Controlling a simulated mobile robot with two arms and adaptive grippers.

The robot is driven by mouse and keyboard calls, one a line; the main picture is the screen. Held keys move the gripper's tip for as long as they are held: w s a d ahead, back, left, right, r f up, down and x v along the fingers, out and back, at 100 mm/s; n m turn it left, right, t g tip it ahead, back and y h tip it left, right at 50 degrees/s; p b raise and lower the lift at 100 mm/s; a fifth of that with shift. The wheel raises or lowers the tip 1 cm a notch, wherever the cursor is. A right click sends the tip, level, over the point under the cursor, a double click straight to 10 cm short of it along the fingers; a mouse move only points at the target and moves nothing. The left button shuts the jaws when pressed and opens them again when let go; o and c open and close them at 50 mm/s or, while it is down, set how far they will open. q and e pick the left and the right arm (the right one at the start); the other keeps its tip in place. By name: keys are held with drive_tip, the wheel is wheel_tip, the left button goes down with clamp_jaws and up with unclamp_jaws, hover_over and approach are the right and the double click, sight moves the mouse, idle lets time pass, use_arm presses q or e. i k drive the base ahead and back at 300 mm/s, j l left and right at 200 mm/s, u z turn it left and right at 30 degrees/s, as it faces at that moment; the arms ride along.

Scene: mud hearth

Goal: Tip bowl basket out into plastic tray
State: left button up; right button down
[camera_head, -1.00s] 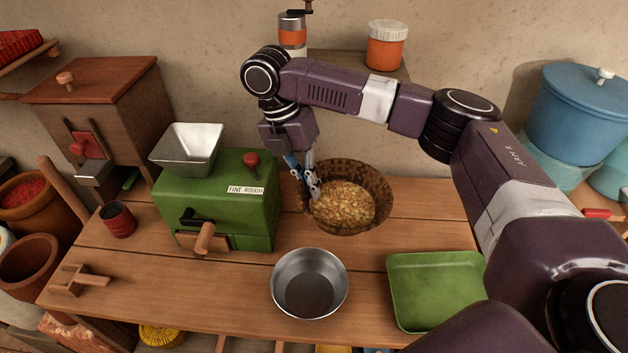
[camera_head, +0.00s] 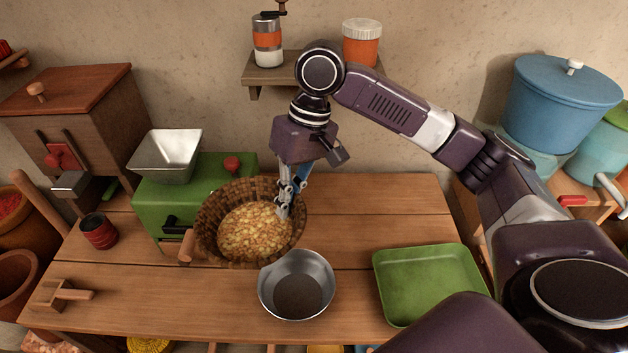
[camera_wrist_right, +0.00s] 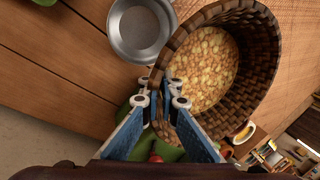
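The bowl basket (camera_head: 208,222) is brown and woven, with a pale orange-yellow chunky filling (camera_head: 252,232). My right gripper (camera_head: 288,195) is shut on its right rim. The basket hangs above the table in front of the green mill, tilted a little toward the head camera, its filling still inside. In the right wrist view, the fingers (camera_wrist_right: 163,103) pinch the wall of the basket (camera_wrist_right: 262,62). The green plastic tray (camera_head: 428,282) lies empty on the table, to the right of the basket and the metal bowl. My left gripper is not in view.
A metal bowl (camera_head: 297,285) stands between the basket and the tray, close below the basket. The green mill (camera_head: 150,205) with its metal hopper (camera_head: 168,156) is behind left. A dark red cup (camera_head: 98,231) stands at left. The table's back right is clear.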

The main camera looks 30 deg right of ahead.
sight(411, 281)
drive_tip(key=z, duration=1.95)
